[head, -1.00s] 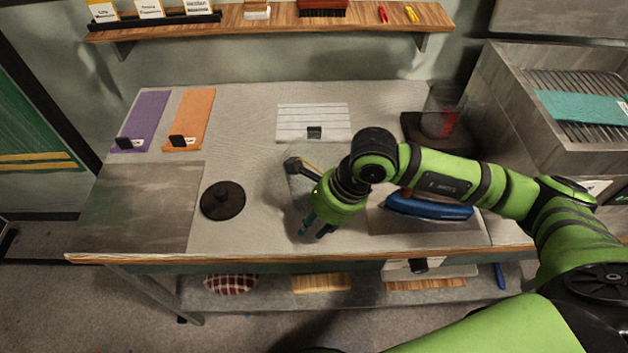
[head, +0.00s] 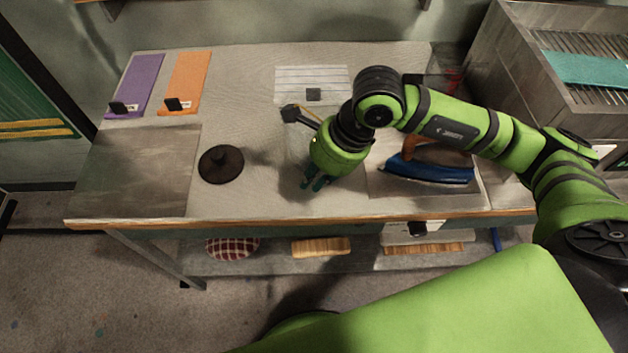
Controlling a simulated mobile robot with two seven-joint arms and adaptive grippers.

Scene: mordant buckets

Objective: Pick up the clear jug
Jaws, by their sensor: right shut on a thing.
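The clear jug (head: 301,147) is very faint against the pale cloth in the head view. Its see-through wall shows just left of and behind my right gripper (head: 314,184). A black-ended piece with a wooden bar (head: 299,114) shows at its upper edge; I cannot tell whether it belongs to the jug. My right gripper points down over the middle of the table and is shut on the jug; the gripper hides the contact and part of the jug. I cannot tell whether the jug's base touches the table. My left gripper is not in view.
A blue iron (head: 428,168) stands right of my right gripper. A dark round lid (head: 221,164) lies to the left. A see-through vessel with red on it (head: 453,78) stands at the back right, partly behind my arm. The cloth between lid and gripper is clear.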

